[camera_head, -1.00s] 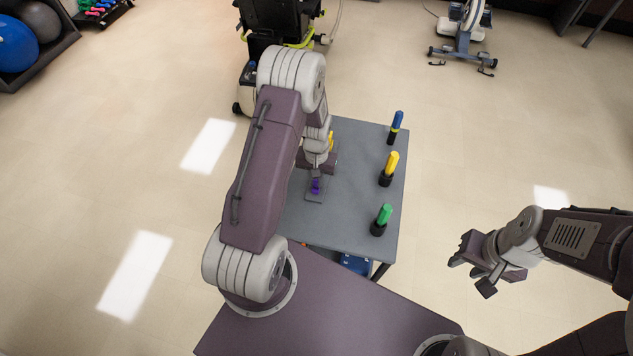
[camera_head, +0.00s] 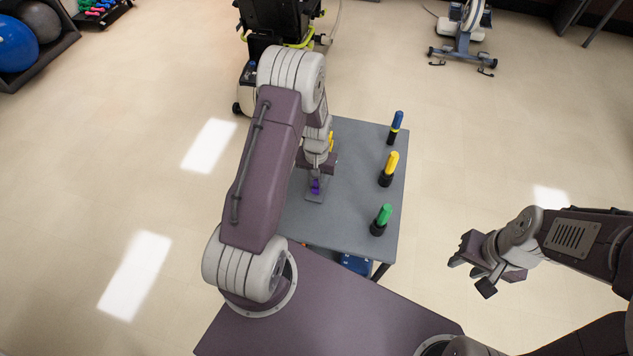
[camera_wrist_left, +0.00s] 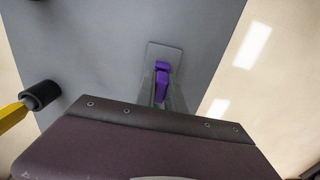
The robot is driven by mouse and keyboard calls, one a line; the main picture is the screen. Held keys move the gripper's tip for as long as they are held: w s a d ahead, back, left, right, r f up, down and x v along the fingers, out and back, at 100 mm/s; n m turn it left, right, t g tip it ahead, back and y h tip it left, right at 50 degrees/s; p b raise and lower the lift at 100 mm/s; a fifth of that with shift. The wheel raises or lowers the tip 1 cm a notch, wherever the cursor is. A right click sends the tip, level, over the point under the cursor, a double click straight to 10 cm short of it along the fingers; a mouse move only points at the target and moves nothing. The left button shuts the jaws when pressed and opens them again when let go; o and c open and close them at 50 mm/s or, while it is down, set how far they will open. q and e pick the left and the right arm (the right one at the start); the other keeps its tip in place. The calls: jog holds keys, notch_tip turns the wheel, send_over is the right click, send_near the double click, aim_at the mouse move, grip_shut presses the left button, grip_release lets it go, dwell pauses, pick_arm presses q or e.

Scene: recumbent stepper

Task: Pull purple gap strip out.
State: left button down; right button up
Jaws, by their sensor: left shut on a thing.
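The purple gap strip (camera_head: 315,187) is at the left part of the grey table, on a small grey plate (camera_head: 314,198). In the left wrist view the purple strip (camera_wrist_left: 162,80) stands out from the same plate (camera_wrist_left: 165,53). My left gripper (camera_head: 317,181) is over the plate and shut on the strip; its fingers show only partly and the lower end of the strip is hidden. My right gripper (camera_head: 474,272) is off the table to the right, empty, with its fingers apart.
The grey table (camera_head: 350,215) also holds a blue-topped (camera_head: 395,126), a yellow-topped (camera_head: 388,168) and a green-topped handle (camera_head: 381,219) in black bases along its right side. A black chair-like machine (camera_head: 281,20) stands behind the table.

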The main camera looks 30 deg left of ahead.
pick_arm(q)
jog(key=shift+r+p, duration=0.95)
jog(key=shift+r, duration=0.05)
dwell(0.7)
jog(key=shift+r+p, duration=1.25)
jog(key=shift+r, duration=0.25)
notch_tip(320, 180, up, 3)
jog(key=p, duration=0.2)
jog(key=shift+p, duration=0.3)
